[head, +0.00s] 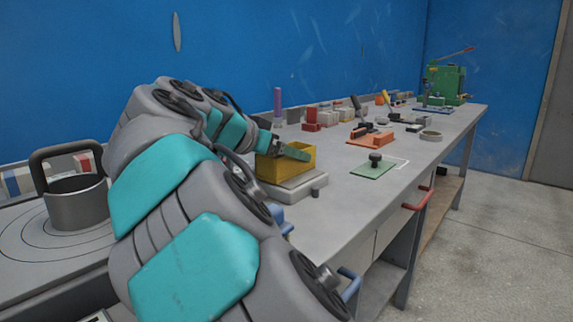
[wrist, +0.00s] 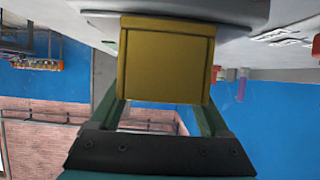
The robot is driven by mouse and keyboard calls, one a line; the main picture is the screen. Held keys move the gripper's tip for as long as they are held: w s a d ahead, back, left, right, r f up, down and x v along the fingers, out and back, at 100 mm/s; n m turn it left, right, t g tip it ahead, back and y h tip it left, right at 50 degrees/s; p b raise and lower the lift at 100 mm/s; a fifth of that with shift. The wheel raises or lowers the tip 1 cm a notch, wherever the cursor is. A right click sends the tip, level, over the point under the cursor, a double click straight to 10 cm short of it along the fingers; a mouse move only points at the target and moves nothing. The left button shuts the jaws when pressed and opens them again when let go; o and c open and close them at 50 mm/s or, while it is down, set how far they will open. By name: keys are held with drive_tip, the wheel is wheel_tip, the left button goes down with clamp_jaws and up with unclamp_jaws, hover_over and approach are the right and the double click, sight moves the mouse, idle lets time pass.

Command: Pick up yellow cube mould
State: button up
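The yellow cube mould (head: 283,169) is box-shaped and rests upright on a low grey base (head: 306,187) on the workbench. My gripper (head: 295,153) is at the mould's upper part, with one teal-green finger showing across its near top edge. In the wrist view the mould (wrist: 166,65) fills the space between the fingers of my gripper (wrist: 166,108), one at each side. I see no clear gap at the sides, but firm contact cannot be made out. The far ends of the fingers are partly hidden by the mould.
Right of the mould lie a green plate with a black knob (head: 373,166) and an orange mould (head: 371,137). Small blocks stand behind, and a green machine (head: 444,84) is at the far end. A grey pot (head: 76,203) stands at left. The bench's front right is clear.

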clamp_jaws()
idle(0.4)
